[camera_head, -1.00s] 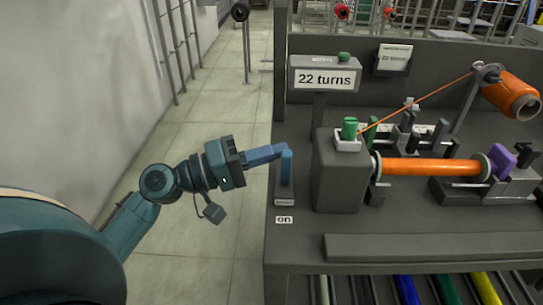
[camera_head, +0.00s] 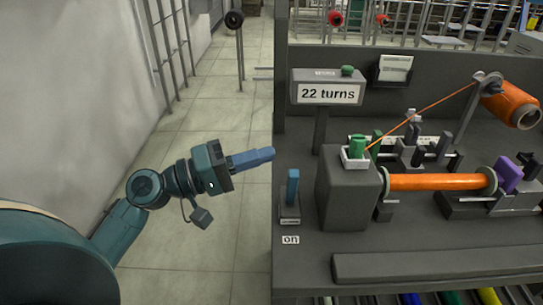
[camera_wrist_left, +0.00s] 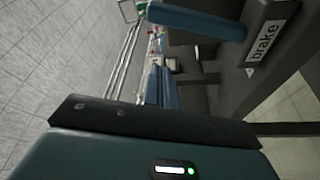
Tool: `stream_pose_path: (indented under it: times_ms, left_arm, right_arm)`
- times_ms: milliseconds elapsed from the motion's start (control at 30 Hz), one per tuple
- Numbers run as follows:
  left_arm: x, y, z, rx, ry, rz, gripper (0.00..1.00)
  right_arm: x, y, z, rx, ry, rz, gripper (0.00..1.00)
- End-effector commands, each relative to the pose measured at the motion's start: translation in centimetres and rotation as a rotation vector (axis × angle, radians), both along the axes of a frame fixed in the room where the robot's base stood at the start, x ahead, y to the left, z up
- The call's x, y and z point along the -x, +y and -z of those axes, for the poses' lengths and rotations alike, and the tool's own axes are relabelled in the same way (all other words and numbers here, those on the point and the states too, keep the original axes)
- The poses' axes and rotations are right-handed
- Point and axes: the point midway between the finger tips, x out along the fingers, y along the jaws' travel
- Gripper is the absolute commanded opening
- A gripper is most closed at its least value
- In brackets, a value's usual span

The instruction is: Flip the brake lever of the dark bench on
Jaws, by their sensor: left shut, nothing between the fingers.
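The brake lever (camera_head: 292,187) is a blue bar standing up from a small grey base (camera_head: 290,213) at the left edge of the dark bench (camera_head: 300,262). A white "on" label (camera_head: 290,239) sits on the near side of the base. My left gripper (camera_head: 268,154) is shut and empty, just left of and beyond the lever top, with a small gap between them in the head view. In the left wrist view, the shut blue fingers (camera_wrist_left: 161,88) point away from the camera, and the blue lever (camera_wrist_left: 195,20) lies above them beside the "brake" label (camera_wrist_left: 264,43). My right gripper is out of view.
A grey block (camera_head: 350,207) with a green button (camera_head: 357,147) stands right of the lever. Beyond it are the orange winding (camera_head: 435,182), the orange thread spool (camera_head: 511,103) and the "22 turns" display (camera_head: 328,94).

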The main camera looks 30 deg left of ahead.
Motion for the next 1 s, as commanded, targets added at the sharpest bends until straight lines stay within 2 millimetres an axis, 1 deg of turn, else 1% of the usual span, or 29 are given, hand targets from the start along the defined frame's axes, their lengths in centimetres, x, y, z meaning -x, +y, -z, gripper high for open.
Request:
stream_pose_path:
  times_ms: [33,100,200,367,533,1000]
  left_arm:
    - [0.8,0.8,0.6,0.000,0.002,-0.002,0.00]
    - [1.8,1.8,0.6,0.002,0.002,-0.003,0.00]
    - [3.0,3.0,0.8,-0.001,0.000,-0.002,0.00]
    - [4.2,4.4,0.8,0.001,-0.002,-0.002,0.00]
    - [4.7,4.8,0.7,0.000,-0.003,0.000,0.00]
    - [4.7,4.8,0.7,0.000,-0.003,0.000,0.00]
  right_arm:
    - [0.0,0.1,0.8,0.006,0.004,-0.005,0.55]
    - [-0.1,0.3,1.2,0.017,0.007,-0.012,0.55]
    - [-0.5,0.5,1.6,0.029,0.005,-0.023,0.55]
    - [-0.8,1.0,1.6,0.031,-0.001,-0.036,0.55]
    - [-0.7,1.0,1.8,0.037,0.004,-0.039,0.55]
    - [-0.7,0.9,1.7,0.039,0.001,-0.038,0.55]
